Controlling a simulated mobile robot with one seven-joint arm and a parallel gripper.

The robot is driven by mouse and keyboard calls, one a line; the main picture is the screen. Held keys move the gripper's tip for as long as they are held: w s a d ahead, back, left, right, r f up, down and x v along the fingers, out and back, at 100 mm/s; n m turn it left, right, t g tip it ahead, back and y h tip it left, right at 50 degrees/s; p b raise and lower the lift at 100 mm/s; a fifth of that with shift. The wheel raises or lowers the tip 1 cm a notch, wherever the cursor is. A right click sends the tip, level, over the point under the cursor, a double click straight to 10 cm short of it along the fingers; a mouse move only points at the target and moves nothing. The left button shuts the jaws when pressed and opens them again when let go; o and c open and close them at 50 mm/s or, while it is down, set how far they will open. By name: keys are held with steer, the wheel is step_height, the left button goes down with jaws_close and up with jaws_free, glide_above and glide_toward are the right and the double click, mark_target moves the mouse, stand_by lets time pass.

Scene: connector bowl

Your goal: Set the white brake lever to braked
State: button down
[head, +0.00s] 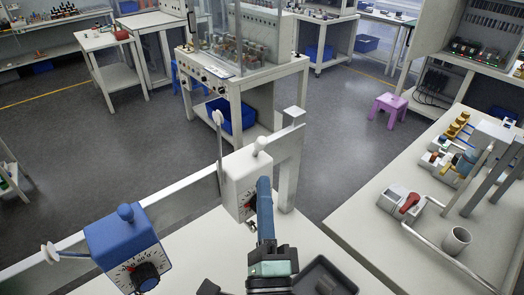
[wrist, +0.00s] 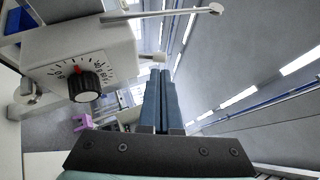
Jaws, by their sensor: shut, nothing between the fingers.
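The white unit (head: 240,178) is a box on a rail, with a dial on its face and a short white knob (head: 260,144) on top. Its white lever (head: 219,135), a thin rod with a round end, stands roughly upright at the box's left in the head view. In the wrist view the lever (wrist: 165,14) crosses the top, above the white unit (wrist: 75,50) and black dial (wrist: 84,86). My gripper (head: 264,182) is shut and empty, its blue fingers in front of the box's right side. In the wrist view the closed fingertips (wrist: 161,73) appear just below the top knob (wrist: 153,57); contact is unclear.
A blue unit (head: 122,238) with its own dial and a white-ended lever (head: 50,254) sits on the same rail to the left. A dark tray (head: 324,277) lies right of my gripper.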

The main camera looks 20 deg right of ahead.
mark_target(261, 147)
steer(key=shift+p+x, duration=0.9)
steer(key=shift+x, duration=1.9)
steer(key=shift+r+p, duration=0.1)
steer(key=shift+p, duration=0.25)
